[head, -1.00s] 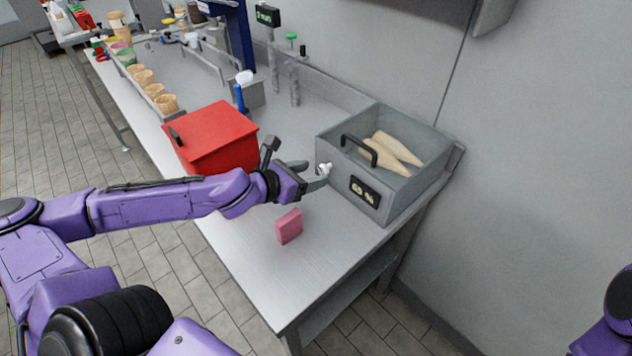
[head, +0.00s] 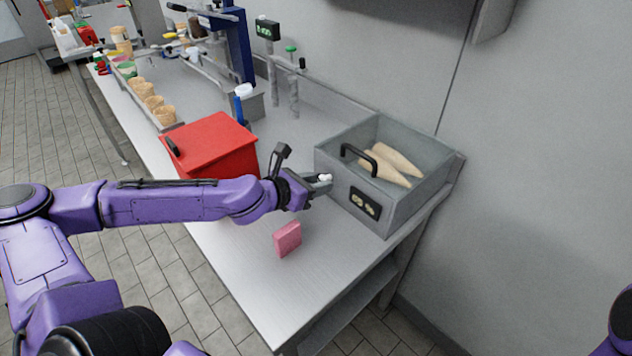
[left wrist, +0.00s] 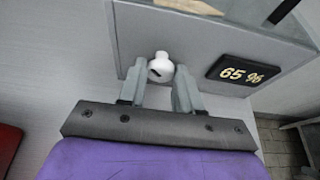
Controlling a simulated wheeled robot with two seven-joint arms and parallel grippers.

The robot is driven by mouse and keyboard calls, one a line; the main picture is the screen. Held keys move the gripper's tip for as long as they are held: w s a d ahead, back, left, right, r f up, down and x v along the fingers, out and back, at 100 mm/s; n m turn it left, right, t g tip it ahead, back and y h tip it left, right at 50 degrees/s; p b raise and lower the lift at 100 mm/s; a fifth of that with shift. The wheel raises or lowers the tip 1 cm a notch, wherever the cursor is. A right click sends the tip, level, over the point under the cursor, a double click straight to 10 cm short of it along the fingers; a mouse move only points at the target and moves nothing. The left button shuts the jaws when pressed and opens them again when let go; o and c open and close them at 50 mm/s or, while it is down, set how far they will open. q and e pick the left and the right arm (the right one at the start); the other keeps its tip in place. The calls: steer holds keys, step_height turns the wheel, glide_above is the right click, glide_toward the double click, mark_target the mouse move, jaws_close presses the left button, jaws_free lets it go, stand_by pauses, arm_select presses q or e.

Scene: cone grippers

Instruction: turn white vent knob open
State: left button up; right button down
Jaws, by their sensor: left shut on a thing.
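The white vent knob (head: 325,178) sits on the front left of a grey box (head: 395,210) at the back right of the table. My left gripper (head: 320,184) is shut on the knob, with one finger on each side, as the left wrist view (left wrist: 160,82) also shows. A black display (left wrist: 243,74) on the box reads 65 %. The box has a black handle (head: 358,152) and holds pale cones (head: 392,168). My right gripper is out of view.
A red box (head: 215,150) stands left of my gripper. A pink block (head: 287,239) stands on the table in front of it. Cone stacks (head: 153,103) line the table's far left. The table's front (head: 285,305) is clear.

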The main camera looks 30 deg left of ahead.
arm_select(q)
steer(key=shift+a+n, duration=0.1)
steer(key=shift+n, duration=0.2)
steer(key=shift+a+n+g+h, duration=0.1)
steer(key=shift+n+g+h, duration=0.2)
steer(key=shift+n+h, duration=0.8)
steer(key=n+h+p, duration=0.1)
steer(key=n, duration=0.1)
steer(key=shift+n+h, duration=0.3)
steer(key=shift+w+a+f+n, duration=0.1)
steer(key=shift+f+n, duration=0.05)
steer(key=shift+n, duration=0.25)
steer(key=shift+h, duration=0.3)
steer(key=o, duration=1)
steer(key=shift+o, duration=0.2)
